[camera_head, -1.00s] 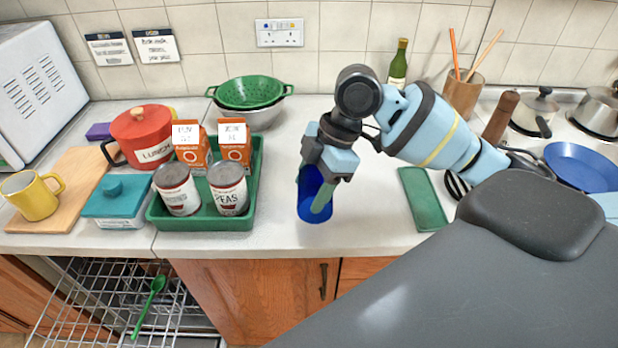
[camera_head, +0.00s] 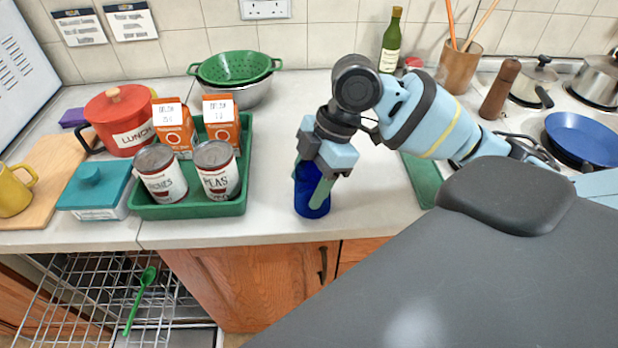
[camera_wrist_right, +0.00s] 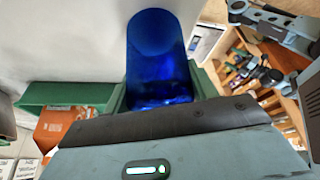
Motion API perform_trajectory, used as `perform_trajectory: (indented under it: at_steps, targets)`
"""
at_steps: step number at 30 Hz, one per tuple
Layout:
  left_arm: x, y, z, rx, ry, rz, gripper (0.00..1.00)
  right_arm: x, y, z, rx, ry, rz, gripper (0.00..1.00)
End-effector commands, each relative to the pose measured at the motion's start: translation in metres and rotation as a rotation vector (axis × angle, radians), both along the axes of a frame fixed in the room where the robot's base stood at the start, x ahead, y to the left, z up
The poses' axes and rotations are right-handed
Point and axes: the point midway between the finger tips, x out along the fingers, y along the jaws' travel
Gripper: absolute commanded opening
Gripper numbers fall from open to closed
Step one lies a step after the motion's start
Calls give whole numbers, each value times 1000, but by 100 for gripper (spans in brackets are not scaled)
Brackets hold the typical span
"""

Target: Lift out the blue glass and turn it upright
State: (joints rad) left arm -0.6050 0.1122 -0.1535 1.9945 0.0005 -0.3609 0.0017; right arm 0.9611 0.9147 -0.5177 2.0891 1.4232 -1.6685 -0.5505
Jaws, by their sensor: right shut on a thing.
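The blue glass (camera_head: 312,200) is at the counter's front, right of the green tray, with its long axis close to vertical. My right gripper (camera_head: 315,184) is above and around it, shut on it, with one green finger along its near side. Gripper and fingers hide its upper part. I cannot tell which end is the rim, or whether it touches the counter. In the right wrist view the glass (camera_wrist_right: 158,60) sits between the fingers, its near end hidden behind the gripper body. My left gripper is not in the head view.
A green tray (camera_head: 190,211) with cans and cartons stands to the left. Below it is an open wire dishwasher rack (camera_head: 90,300) with a green spoon (camera_head: 140,300). A flat green thing (camera_head: 422,180) lies to the right. The counter (camera_head: 260,205) between tray and glass is clear.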

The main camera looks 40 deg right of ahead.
Motion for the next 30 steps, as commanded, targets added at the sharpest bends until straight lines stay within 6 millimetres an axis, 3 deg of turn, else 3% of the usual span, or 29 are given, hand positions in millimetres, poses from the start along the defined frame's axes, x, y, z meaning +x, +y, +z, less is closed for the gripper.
perform_trajectory:
  at_steps: [20, 21, 27, 30]
  targets:
    - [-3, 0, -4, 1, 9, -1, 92, 0, 0, -10, 0, 0, -1, 29]
    - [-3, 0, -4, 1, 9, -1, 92, 0, 0, -10, 0, 0, -1, 59]
    - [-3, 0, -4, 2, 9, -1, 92, 0, 0, -10, 0, 0, 0, 83]
    - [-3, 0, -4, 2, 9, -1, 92, 0, 0, -10, 0, 0, 0, 83]
